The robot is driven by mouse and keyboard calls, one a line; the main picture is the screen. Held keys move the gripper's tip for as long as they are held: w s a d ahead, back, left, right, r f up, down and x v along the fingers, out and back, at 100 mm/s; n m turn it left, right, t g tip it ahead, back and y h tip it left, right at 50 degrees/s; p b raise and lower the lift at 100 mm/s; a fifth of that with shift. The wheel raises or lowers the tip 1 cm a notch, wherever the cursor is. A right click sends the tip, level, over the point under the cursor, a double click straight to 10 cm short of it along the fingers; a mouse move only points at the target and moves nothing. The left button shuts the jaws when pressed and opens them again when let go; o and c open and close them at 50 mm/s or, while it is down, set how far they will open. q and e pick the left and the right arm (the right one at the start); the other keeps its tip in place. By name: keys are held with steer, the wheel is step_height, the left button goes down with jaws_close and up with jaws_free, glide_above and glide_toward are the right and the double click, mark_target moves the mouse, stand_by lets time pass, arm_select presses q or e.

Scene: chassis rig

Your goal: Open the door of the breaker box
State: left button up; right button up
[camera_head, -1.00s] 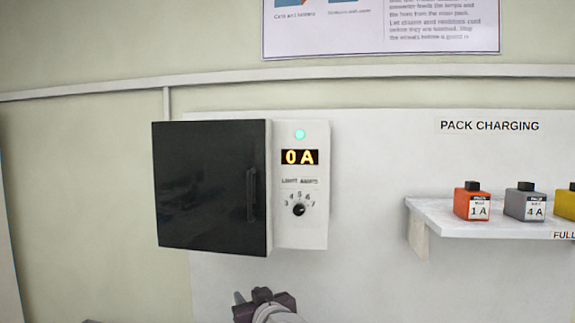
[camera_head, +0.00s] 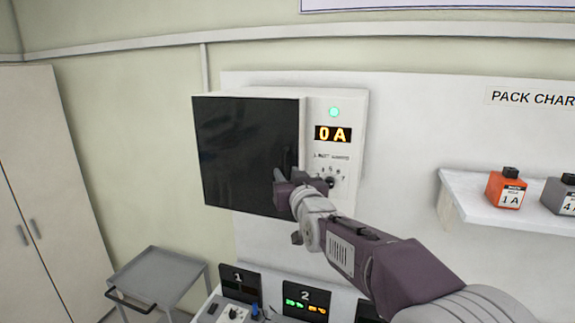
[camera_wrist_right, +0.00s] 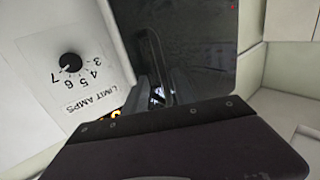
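The breaker box (camera_head: 348,110) hangs on the wall panel. Its dark glossy door (camera_head: 245,150) is shut. In the right wrist view the dark bar handle (camera_wrist_right: 155,55) stands along the door, just beyond the fingertips (camera_wrist_right: 160,92). The fingers look apart, with a gap in line with the handle; I cannot tell whether they touch it. My left gripper is not in view.
The box's control face has a 0 A display (camera_head: 333,134) and a knob (camera_wrist_right: 70,63) close beside the gripper. A shelf (camera_head: 500,205) with battery packs is at right. A grey cart (camera_head: 155,275) and a cabinet (camera_head: 45,190) stand at left.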

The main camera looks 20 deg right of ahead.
steer(key=shift+w+a+f, duration=0.1)
steer(key=shift+w+a, duration=0.4)
steer(key=shift+w, duration=0.15)
steer(key=shift+s+d, duration=0.2)
steer(key=shift+s, duration=0.05)
jaws_close()
stand_by(0.7)
